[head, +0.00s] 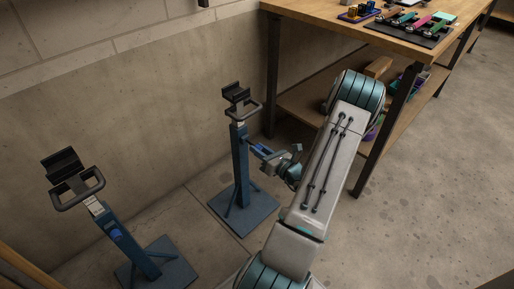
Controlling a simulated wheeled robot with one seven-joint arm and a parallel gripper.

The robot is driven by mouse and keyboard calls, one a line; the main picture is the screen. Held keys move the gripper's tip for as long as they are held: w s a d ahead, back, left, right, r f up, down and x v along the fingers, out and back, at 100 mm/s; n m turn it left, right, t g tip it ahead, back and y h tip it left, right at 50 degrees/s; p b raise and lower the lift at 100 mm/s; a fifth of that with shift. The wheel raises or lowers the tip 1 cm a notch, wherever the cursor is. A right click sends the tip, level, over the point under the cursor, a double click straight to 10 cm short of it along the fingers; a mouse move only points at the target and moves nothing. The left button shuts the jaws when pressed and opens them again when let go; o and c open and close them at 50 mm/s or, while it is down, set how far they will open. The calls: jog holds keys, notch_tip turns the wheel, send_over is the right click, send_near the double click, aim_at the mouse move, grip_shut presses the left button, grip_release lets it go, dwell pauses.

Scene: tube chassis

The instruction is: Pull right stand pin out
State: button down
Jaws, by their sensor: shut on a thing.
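The right stand (241,178) is a blue post on a square base plate, with a dark cradle and a loop handle on top. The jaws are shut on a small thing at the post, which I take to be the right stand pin. The pin itself is mostly hidden by the jaws, so I cannot tell how deep it sits in the post.
A matching left stand (130,248) stands nearer on the left, with a similar cradle and handle. A concrete wall (120,125) runs behind both stands. A wooden workbench (345,25) with tools and a lower shelf stands at the back right. Bare floor lies between the stands.

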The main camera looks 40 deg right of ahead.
jog(key=c, duration=1.2)
grip_release()
jog(key=shift+s, duration=0.2)
jog(key=s+p, duration=0.1)
jog(key=s, duration=0.3)
jog(key=s+p, duration=0.1)
jog(key=s, duration=0.4)
jog(key=s+d+p, duration=0.1)
jog(key=s, duration=0.4)
jog(key=shift+p, duration=0.3)
jog(key=shift+w, duration=0.1)
